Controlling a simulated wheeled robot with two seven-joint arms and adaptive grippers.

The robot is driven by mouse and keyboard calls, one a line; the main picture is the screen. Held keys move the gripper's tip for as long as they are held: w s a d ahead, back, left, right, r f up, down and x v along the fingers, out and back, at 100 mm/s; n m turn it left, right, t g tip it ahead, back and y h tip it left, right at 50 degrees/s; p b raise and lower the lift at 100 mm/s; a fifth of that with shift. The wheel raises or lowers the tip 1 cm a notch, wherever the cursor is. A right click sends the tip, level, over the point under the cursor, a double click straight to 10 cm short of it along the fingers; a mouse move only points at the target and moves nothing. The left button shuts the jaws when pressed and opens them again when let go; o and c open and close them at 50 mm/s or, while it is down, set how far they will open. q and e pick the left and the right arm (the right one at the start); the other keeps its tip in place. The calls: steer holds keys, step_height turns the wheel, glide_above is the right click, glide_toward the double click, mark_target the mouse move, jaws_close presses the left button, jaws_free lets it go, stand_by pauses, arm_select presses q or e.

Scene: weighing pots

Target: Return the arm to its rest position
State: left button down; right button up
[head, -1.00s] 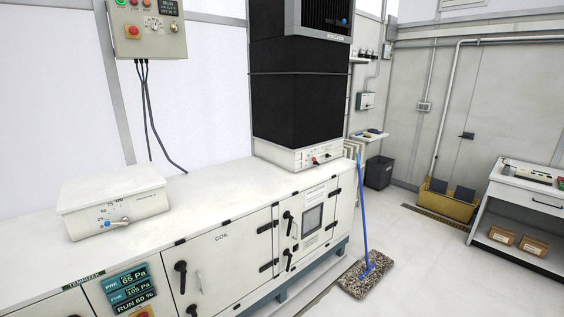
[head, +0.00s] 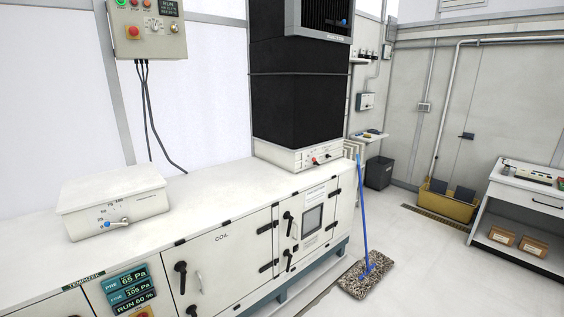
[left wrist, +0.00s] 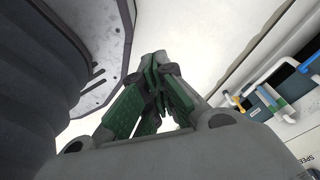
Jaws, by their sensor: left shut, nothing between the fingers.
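My left gripper (left wrist: 158,72) shows in the left wrist view, with its green-padded fingers drawn together and nothing between them. Neither gripper nor arm shows in the head view. My right gripper is in no view. No pots show in these frames.
A long white cabinet (head: 225,205) carries a white box with a dial (head: 115,200) and a black duct (head: 300,100). A control box (head: 148,28) hangs above. A mop (head: 364,270) stands on the floor. A white bench (head: 530,195) is at the right.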

arm_select(q)
steer(key=s+d+f+g, duration=0.1)
steer(key=s, duration=0.9)
steer(key=shift+d+f, duration=0.25)
stand_by(0.5)
